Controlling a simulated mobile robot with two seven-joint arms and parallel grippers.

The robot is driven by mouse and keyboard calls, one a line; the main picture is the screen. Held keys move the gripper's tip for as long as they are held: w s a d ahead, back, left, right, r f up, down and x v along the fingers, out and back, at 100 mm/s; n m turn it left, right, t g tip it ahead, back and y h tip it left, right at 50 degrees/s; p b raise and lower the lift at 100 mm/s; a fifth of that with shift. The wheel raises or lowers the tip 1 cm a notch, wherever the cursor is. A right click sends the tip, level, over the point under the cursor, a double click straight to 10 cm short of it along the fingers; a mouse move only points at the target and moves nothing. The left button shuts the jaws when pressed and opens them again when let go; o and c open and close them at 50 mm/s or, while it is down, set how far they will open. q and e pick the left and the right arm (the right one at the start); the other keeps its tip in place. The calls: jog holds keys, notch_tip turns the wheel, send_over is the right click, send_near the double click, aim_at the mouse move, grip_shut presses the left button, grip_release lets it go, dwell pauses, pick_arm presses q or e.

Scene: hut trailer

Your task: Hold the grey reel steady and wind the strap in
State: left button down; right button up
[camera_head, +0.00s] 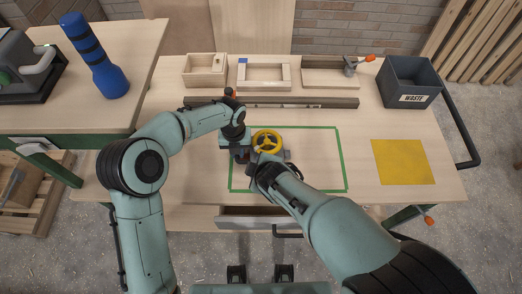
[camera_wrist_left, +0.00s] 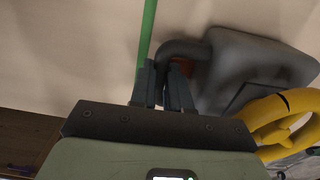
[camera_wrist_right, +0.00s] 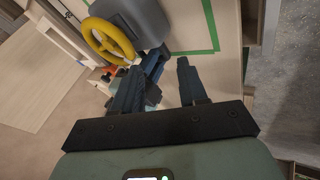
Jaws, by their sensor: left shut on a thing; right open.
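The grey reel (camera_wrist_left: 240,65) with its yellow wheel (camera_head: 267,141) stands on the bench inside a green tape outline. My left gripper (camera_head: 241,155) is at the reel's left side. In the left wrist view its fingers (camera_wrist_left: 166,85) are shut on the reel's dark grey handle (camera_wrist_left: 185,48). My right gripper (camera_wrist_right: 157,90) is open, with its fingers close to the reel. The yellow wheel (camera_wrist_right: 108,40) is beyond the left finger and not between the fingers. The arms hide part of the reel. I cannot make out the strap for certain.
A dark bin marked WASTE (camera_head: 408,82) stands at the back right. Wooden trays (camera_head: 205,71) line the back, behind a long dark bar (camera_head: 310,103). A yellow sheet (camera_head: 403,162) lies at the right. The green-taped area (camera_head: 318,160) right of the reel is clear.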

aim_at(267, 144)
notch_tip(267, 144, up, 7)
jog(key=d+m+t+h, duration=0.1)
jog(key=d+m, duration=0.1)
jog(key=shift+s+x, duration=0.25)
jog(key=shift+x, duration=5.6)
jog(key=shift+a+f, duration=0.15)
grip_shut()
